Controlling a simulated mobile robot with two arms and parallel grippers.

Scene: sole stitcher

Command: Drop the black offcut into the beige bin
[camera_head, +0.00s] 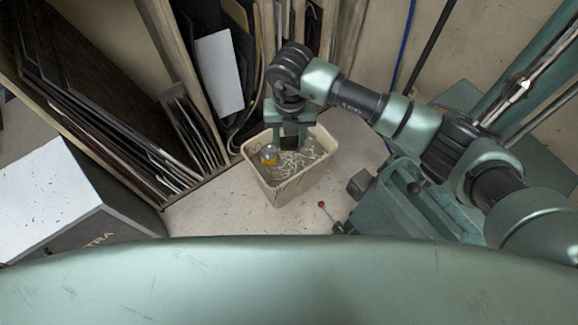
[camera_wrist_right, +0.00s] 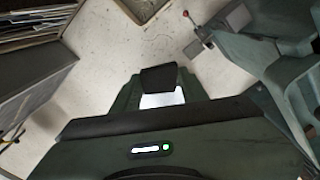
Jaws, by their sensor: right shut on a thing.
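The beige bin (camera_head: 272,192) stands on the floor in the middle of the head view. It holds tangled pale strands (camera_head: 296,160) and a small clear and yellow item (camera_head: 268,156). My right gripper (camera_head: 290,137) hangs at the bin's back part, pointing down, and is shut on the black offcut (camera_head: 290,143). In the right wrist view the offcut (camera_wrist_right: 158,78) is a small dark piece between the fingers. The head view does not clearly show how high it is above the contents. My left gripper is not in view.
A wooden rack (camera_head: 183,95) with dark sheets stands left and behind the bin. A box with a white top (camera_head: 50,195) is at left. A green machine (camera_head: 405,215) with a red-knobbed lever (camera_head: 322,205) stands at right. Bare floor (camera_head: 205,212) lies around the bin's front.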

